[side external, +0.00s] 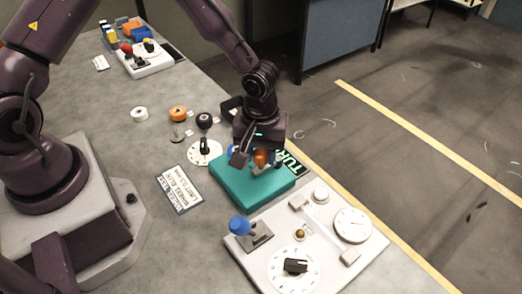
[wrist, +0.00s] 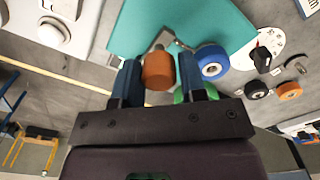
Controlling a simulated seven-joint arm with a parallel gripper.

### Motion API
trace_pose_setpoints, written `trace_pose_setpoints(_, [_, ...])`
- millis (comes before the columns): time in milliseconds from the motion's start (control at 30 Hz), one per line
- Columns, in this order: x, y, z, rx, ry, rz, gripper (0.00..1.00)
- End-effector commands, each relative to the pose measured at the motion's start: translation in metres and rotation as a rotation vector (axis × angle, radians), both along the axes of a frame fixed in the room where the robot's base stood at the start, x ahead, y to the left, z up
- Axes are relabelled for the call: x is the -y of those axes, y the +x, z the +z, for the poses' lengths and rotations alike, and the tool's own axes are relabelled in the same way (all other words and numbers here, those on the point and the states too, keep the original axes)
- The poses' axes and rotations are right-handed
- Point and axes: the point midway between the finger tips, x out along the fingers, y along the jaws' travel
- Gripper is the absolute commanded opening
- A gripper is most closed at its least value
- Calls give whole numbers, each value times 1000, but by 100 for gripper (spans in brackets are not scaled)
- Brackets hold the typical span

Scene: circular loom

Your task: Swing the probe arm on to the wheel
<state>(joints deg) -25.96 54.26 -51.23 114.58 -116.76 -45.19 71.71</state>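An orange cylindrical knob (side external: 261,157) stands on the teal block (side external: 228,187); it also shows in the wrist view (wrist: 158,72). A metal piece runs by it over the block. I cannot tell for certain that this is the probe arm. My gripper (side external: 258,160) is low over the block. In the wrist view its fingers (wrist: 160,78) are spread on either side of the knob, with slim gaps showing. A blue wheel with a pale hub (wrist: 210,63) is just right of the knob. A green round part (wrist: 181,96) is partly hidden behind my right-hand finger.
A white panel (side external: 275,240) with a blue-topped lever (side external: 240,226), dials and buttons lies in front of the block. A dial with a black knob (side external: 204,150) and a printed card (side external: 180,189) lie to its left. Loose rollers (side external: 178,113) stand behind.

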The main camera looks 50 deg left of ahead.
Motion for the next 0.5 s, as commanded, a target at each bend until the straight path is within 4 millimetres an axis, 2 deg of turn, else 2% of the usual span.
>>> trace_pose_setpoints(33, [0, 0, 0, 0, 0, 0, 51])
trace_pose_setpoints(67, [0, 0, 0, 0, 0, 1, 58])
trace_pose_setpoints(100, [0, 0, 0, 0, 0, 2, 58])
trace_pose_setpoints(367, [0, 0, 1, 1, -1, 5, 58])
trace_pose_setpoints(500, [0, 1, 13, 4, -1, 5, 58])
